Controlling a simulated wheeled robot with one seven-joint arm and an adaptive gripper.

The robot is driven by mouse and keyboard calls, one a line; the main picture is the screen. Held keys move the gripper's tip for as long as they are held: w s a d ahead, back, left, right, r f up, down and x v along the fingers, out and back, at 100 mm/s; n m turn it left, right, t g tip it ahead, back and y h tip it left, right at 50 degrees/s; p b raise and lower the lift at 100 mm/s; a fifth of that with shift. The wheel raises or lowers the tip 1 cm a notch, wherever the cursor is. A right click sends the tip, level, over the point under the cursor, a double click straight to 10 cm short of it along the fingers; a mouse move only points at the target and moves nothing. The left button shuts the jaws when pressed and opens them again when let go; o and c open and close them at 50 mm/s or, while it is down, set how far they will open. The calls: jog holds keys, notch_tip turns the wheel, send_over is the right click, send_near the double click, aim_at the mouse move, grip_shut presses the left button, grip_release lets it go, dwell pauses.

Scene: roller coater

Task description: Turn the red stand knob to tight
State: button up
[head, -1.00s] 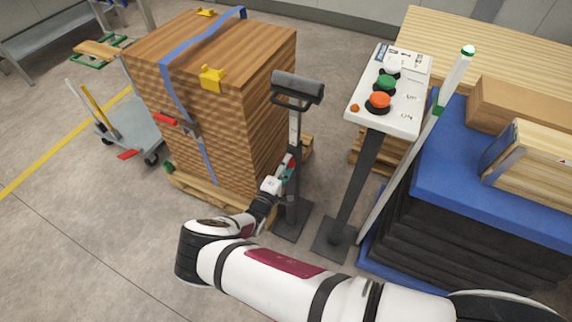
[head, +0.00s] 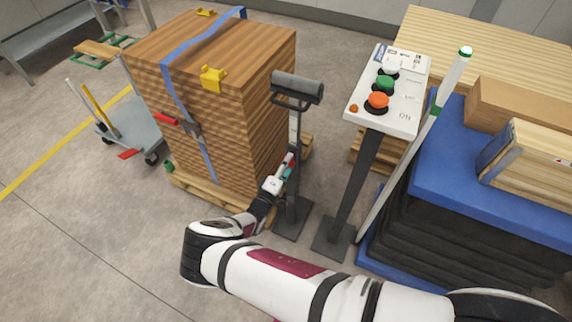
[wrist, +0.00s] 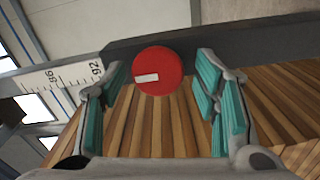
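The red stand knob (wrist: 159,72) is round, with a short white bar marked on its face left of centre. It sits on the grey post of the roller stand (head: 296,130). In the wrist view the bar lies almost level, slightly tilted. My gripper (wrist: 161,76) is open, with its teal-padded fingers apart on the left and right of the knob. Gaps show between the pads and the knob. In the head view my gripper (head: 288,168) is at the post, and most of the knob is hidden behind it.
A strapped wood stack (head: 210,110) on a pallet stands just left of the stand. A button panel (head: 400,115) on its own post stands to the right. Beyond it is a blue-topped platform (head: 450,180) with boxes. Open floor (head: 90,240) lies at the left front.

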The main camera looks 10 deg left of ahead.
jog(key=shift+r, duration=0.1)
jog(key=v, duration=1.2)
dwell(0.4)
